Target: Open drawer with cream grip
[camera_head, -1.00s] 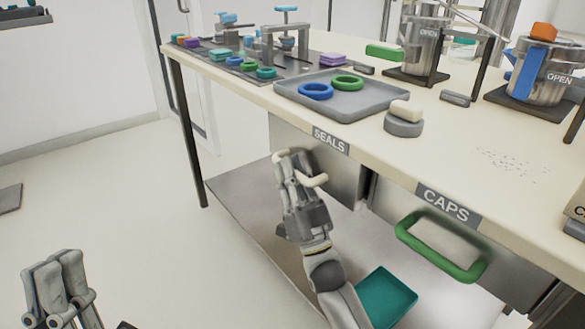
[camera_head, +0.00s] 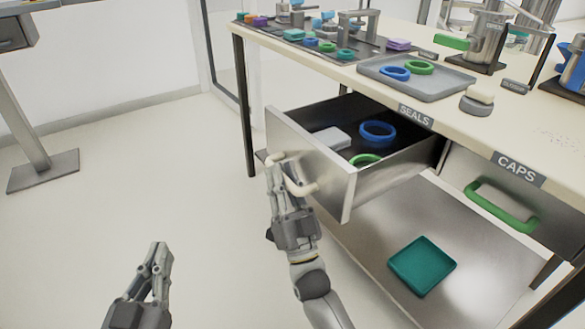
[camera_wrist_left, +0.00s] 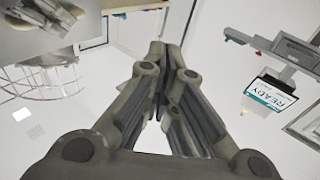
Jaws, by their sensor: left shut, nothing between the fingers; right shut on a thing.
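The drawer (camera_head: 320,185) under the SEALS label (camera_head: 415,116) stands pulled out from the workbench, with its inside showing. Its cream grip (camera_head: 302,189) is on the front panel. My right gripper (camera_head: 287,178) is shut on the cream grip, its fingers partly covering it. Inside the drawer lie a blue ring (camera_head: 377,131), a green ring (camera_head: 366,159) and a pale block (camera_head: 331,139). My left gripper (camera_head: 158,256) is shut and empty, low at the left over the floor; its closed fingers also show in the left wrist view (camera_wrist_left: 160,58).
A second drawer labelled CAPS with a green grip (camera_head: 500,207) is closed at the right. A teal tray (camera_head: 422,266) lies on the lower shelf. A grey tray (camera_head: 440,88) with two rings is on the benchtop.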

